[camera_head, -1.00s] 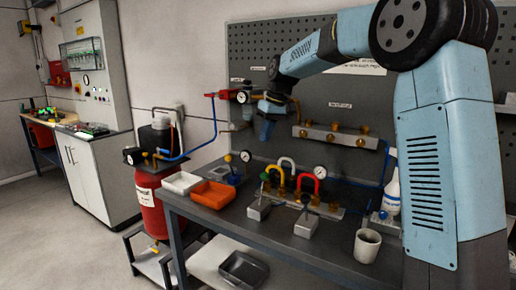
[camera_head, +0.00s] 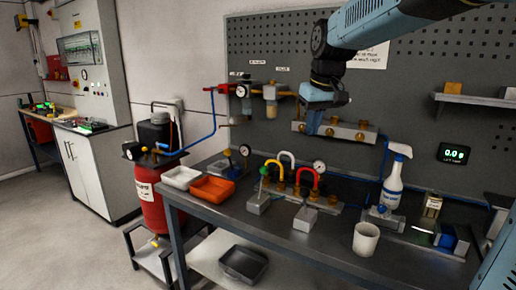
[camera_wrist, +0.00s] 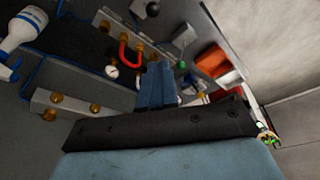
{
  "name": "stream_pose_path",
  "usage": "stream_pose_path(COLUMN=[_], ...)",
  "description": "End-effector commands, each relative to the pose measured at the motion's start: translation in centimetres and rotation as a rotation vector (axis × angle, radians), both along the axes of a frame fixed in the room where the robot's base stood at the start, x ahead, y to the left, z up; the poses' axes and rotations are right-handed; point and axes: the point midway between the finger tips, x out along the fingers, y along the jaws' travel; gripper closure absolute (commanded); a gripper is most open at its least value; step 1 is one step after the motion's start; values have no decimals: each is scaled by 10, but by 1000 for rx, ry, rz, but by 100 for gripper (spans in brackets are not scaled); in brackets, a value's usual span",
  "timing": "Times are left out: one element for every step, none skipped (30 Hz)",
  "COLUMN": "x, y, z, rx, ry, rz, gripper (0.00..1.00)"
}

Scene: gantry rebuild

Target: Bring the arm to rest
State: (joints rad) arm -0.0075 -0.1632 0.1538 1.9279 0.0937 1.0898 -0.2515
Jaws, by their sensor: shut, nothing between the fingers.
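My arm reaches in from the upper right in the head view, its blue upper link running along the top edge. The gripper touches nothing that I can see.
On the bench (camera_head: 327,235) stand an orange tray (camera_head: 212,190), a white tray (camera_head: 181,177), coloured hose loops (camera_head: 305,172), a white cup (camera_head: 366,240) and a spray bottle (camera_head: 394,180). A red tank (camera_head: 150,205) stands left. A shelf (camera_head: 475,100) juts from the pegboard at right.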

Motion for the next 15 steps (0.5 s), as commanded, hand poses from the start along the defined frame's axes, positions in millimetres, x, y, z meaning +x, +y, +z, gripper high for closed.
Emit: stream_pose_path(x=[-16,-24,-35,-43,-51,-62,-70,-78,-89,-98,-105,-116,-124,-132,-143], y=[-9,-14,-20,-24,-29,-35,-40,-44,-50,-54,-58,-63,-67,-71,-76], z=[0,0,-1,-3,-4,-6,-8,-10,-13,-15,-17,-21,-24,-27,-32], rx=[-4,-5,-6,-6,-7,-8,-8,-8,-7,-6,-5,-2,-2,0,3], ry=[-13,-21,-31,-38,-44,-54,-62,-70,-78,-85,-92,-102,-108,-116,-125], rz=[-24,-39,-57,-72,-86,-105,-119,-133,-151,-166,-179,-199,-211,-224,-243], gripper=[100,100,100,100,100,100,100,100,100,100,100,100,100,100,100])
